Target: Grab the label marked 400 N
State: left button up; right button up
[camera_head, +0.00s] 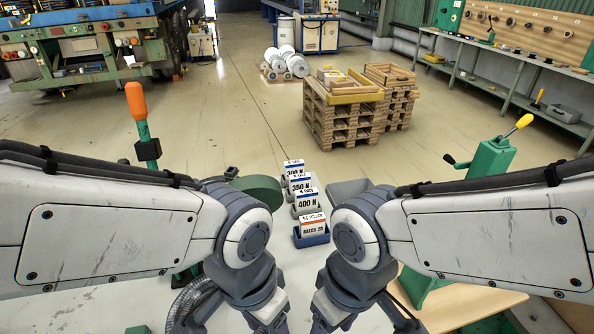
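The white label marked 400 N (307,203) stands upright in a small holder in the middle of the camera_head view, between my two arms. It has a dark blue band along its top. Directly behind it stand the labels marked 350 N (300,186) and 300 N (295,171). In front of it is a label marked BATCH 25 (313,228) with an orange band, in a blue bin (311,239). Both my arms reach down to the bottom edge of the view, on either side of the row. The fingers of both grippers are below the frame.
A grey tray (348,190) lies right of the labels, partly behind my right arm. A green round part (258,188) is at their left. Green stands with an orange handle (137,100) and a yellow handle (523,121) rise at both sides. Stacked pallets (345,118) stand beyond on open floor.

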aim_at(307, 199)
jog(key=k, duration=0.5)
jog(key=z, duration=1.8)
jog(key=i, duration=1.05)
jog(key=u, duration=2.3)
